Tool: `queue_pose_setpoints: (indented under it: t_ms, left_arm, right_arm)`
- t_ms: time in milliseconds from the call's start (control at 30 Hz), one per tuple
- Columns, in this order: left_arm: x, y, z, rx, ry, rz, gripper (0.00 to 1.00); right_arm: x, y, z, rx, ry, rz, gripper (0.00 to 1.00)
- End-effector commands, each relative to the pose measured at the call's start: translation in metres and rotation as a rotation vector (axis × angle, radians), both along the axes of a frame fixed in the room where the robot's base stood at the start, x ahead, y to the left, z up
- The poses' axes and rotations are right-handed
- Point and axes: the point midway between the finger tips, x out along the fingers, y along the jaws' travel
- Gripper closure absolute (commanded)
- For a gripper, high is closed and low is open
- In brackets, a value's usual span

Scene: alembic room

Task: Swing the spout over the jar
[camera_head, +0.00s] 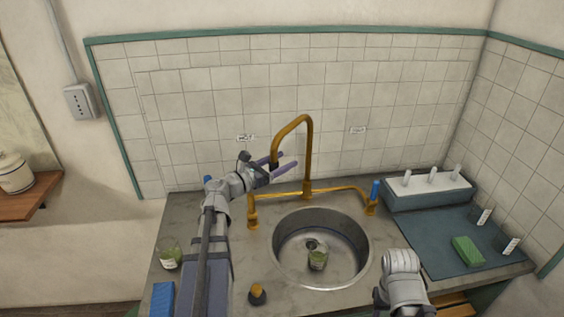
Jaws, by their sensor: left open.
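The brass spout (308,150) rises behind the sink, arches over, and its free end comes down on the left. My left gripper (282,163) is open, with its purple fingers on either side of the spout's free end; I cannot tell whether they touch it. A glass jar (318,260) with green contents and a pale label stands in the sink (290,264). In the picture the spout's end is up and to the left of this jar. My right forearm shows at the lower right, but its gripper does not show.
Blue tap handles (375,188) flank the sink; the left one is near my left wrist. Another green jar (168,258) stands on the counter at left. A dark-based knob (257,293) sits in front. A mat (430,240) with a green sponge (467,251) lies at right.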

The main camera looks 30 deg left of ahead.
Motion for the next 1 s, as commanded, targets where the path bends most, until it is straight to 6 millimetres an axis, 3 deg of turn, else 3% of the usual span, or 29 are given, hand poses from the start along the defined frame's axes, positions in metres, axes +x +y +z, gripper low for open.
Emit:
queue_pose_setpoints:
  t_ms: [167, 767, 1000]
  left_arm:
    - [-0.0002, 0.0001, 0.0, 0.0, 0.0, 0.0, 0.33]
    - [-0.0004, 0.0003, 0.0, 0.0, 0.0, 0.001, 1.0]
    - [-0.0004, 0.0003, 0.0, 0.0, 0.0, 0.001, 1.0]
  right_arm:
    - [0.0, 0.0, 0.0, 0.0, 0.0, 0.0, 0.5]
    - [0.0, 0.0, 0.0, 0.0, 0.0, 0.0, 0.5]
    - [0.0, 0.0, 0.0, 0.0, 0.0, 0.0, 0.5]
